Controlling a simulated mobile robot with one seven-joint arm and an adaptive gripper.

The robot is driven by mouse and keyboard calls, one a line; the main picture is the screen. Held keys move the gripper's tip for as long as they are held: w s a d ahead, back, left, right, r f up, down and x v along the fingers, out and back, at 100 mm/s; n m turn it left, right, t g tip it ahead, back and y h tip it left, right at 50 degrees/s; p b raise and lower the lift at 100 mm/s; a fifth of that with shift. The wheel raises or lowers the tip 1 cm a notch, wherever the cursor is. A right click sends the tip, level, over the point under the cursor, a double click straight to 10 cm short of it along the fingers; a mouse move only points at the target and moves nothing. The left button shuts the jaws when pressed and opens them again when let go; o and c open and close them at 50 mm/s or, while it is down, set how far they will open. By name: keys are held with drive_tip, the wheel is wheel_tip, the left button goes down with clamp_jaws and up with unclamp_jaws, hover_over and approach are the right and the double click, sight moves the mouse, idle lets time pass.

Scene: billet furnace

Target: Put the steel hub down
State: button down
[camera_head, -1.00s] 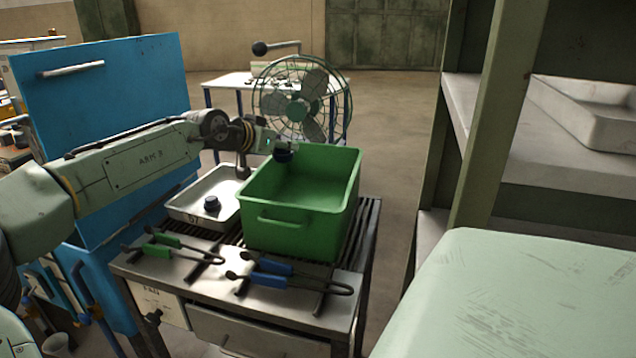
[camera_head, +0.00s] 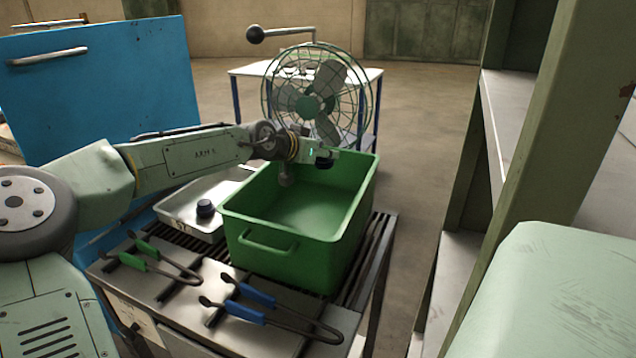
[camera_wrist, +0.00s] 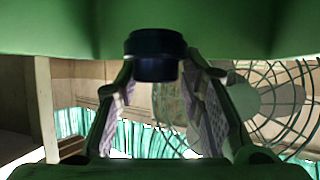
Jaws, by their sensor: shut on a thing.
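My gripper (camera_head: 322,158) is shut on a dark blue-black round hub (camera_wrist: 155,56). In the wrist view the hub sits between the two fingertips. In the head view the held hub (camera_head: 325,163) appears at the back rim of the green bin (camera_head: 262,243); I cannot tell its exact height over the bin. The visible bin floor looks empty. A similar dark round piece (camera_head: 205,208) sits in a shallow metal tray (camera_head: 180,212) left of the bin.
The bin and tray stand on a slatted metal cart (camera_head: 255,338). Green-handled tongs (camera_head: 150,252) and blue-handled tongs (camera_head: 260,297) lie in front. A caged fan (camera_head: 318,95) is behind the bin. A blue panel (camera_head: 95,100) stands left, shelving (camera_head: 505,150) right.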

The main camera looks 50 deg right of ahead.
wheel_tip(320, 180, down, 10)
drive_tip(key=p, duration=0.3)
drive_tip(key=shift+r, duration=0.15)
drive_tip(key=c, duration=1.1)
unclamp_jaws()
drive_tip(key=shift+o, duration=0.2)
drive_tip(key=b+v, duration=0.3)
drive_tip(key=v, duration=0.9)
drive_tip(key=shift+s, duration=0.1)
